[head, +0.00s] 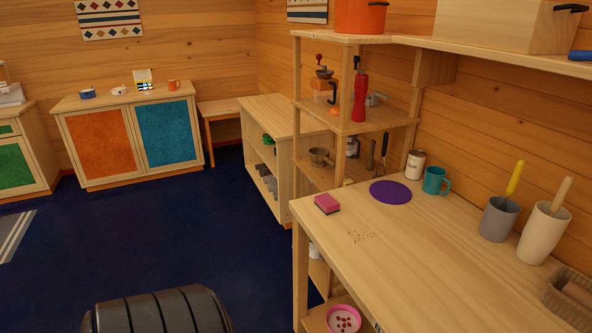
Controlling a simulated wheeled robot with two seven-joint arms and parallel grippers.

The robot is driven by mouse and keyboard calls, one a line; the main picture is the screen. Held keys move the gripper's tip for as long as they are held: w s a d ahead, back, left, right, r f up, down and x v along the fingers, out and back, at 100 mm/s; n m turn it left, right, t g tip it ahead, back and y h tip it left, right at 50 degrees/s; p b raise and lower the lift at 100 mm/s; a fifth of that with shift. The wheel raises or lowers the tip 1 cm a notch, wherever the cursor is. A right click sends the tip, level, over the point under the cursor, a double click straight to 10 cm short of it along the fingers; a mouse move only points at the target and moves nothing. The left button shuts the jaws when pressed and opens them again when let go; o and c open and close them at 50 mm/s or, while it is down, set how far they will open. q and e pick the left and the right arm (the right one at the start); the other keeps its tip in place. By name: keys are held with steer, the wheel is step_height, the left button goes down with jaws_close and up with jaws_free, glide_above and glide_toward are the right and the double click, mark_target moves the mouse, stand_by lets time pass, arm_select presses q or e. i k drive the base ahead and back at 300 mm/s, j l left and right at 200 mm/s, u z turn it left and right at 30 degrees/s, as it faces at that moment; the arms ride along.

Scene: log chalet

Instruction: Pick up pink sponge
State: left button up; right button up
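A pink sponge (327,203) with a dark layer beneath lies on the wooden counter (430,265), close to its far left corner. It lies flat and nothing covers it. Neither of my grippers shows in the head view.
A purple round mat (390,192) lies right of the sponge, with a white can (415,164) and teal mug (435,181) behind. A grey holder (499,219) and cream holder (543,233) stand right.

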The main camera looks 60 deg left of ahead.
mark_target(326, 202)
steer(key=u, duration=1.6)
steer(key=i+j+z, duration=0.1)
steer(key=i+j, duration=0.15)
steer(key=i+j+z, duration=0.1)
steer(key=j, duration=0.35)
steer(key=i+j+z, duration=0.1)
steer(key=i+j, duration=0.2)
steer(key=i+j+z, duration=0.1)
steer(key=j, duration=0.4)
steer(key=i, duration=0.1)
